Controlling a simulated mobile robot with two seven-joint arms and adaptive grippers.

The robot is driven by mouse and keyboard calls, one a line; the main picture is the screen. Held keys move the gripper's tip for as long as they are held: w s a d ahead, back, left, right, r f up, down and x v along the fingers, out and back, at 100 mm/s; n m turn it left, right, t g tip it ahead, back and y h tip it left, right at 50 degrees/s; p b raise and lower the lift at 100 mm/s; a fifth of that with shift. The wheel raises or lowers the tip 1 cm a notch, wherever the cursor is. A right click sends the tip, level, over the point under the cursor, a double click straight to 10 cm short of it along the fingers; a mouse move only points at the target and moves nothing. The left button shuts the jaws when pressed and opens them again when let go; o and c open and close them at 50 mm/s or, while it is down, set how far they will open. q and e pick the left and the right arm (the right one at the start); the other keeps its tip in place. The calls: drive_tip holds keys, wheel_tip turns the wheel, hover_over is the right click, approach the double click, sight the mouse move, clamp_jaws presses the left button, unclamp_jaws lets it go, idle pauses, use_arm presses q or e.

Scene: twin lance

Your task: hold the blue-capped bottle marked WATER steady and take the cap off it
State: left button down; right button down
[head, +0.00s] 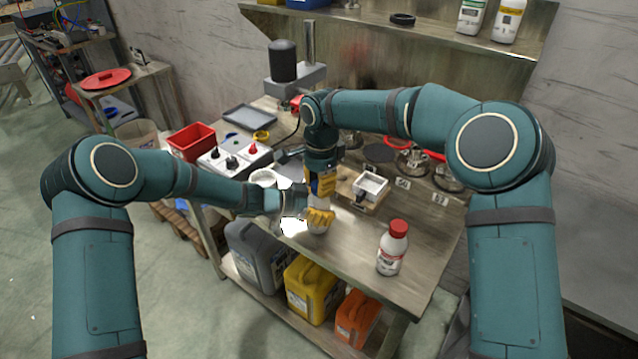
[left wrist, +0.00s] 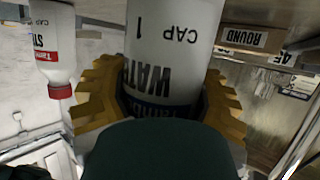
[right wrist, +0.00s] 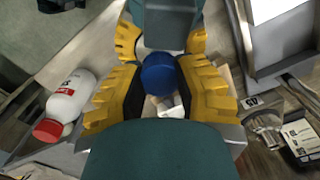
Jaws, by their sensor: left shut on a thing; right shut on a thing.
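The WATER bottle (left wrist: 165,40) is white and appears upside down in the left wrist view, with its label facing that camera. My left gripper (head: 319,217) is shut around its body above the bench. The blue cap (right wrist: 162,73) shows in the right wrist view between the yellow fingers of my right gripper (head: 322,183), which is shut on it from above. My left gripper's fingers show just beyond the cap there. Whether the cap still sits on the bottle neck is hidden by the fingers.
A white red-capped bottle (head: 391,252) stands on the bench (head: 355,245) to the right. A small white tray (head: 370,187) is just right of my grippers. A switch box (head: 233,158) and red bin (head: 192,140) are left. Jerrycans (head: 312,290) fill the lower shelf.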

drive_tip(key=shift+n, duration=1.1)
drive_tip(key=c, duration=0.8)
unclamp_jaws()
drive_tip(key=shift+o, duration=0.2)
